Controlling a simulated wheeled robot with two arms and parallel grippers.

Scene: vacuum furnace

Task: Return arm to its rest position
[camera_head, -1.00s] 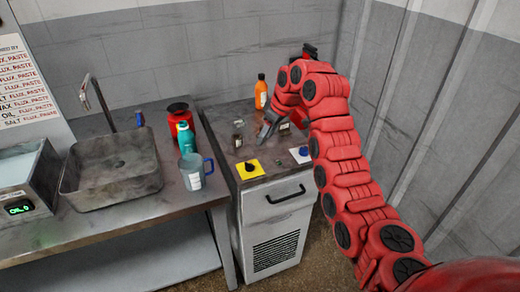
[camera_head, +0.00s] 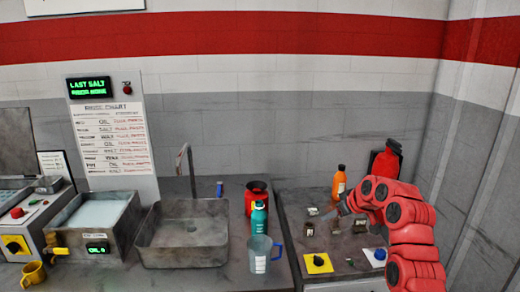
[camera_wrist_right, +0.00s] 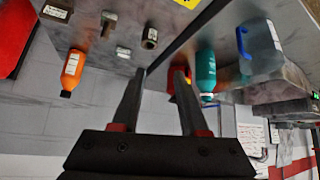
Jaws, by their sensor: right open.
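My red right arm comes in from the right in the head view. Its gripper (camera_head: 338,211) is small and partly hidden there, over the right-hand cabinet top (camera_head: 292,222). In the right wrist view the two dark fingers of this gripper (camera_wrist_right: 160,74) stand apart with nothing between them. My left gripper does not show.
Near the right gripper are an orange bottle (camera_head: 339,182), several small labelled pieces and a red container (camera_head: 387,160). A teal bottle (camera_head: 258,217), clear blue-handled jug (camera_head: 261,254) and sink (camera_head: 182,234) stand left. Grey walls rise behind and right.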

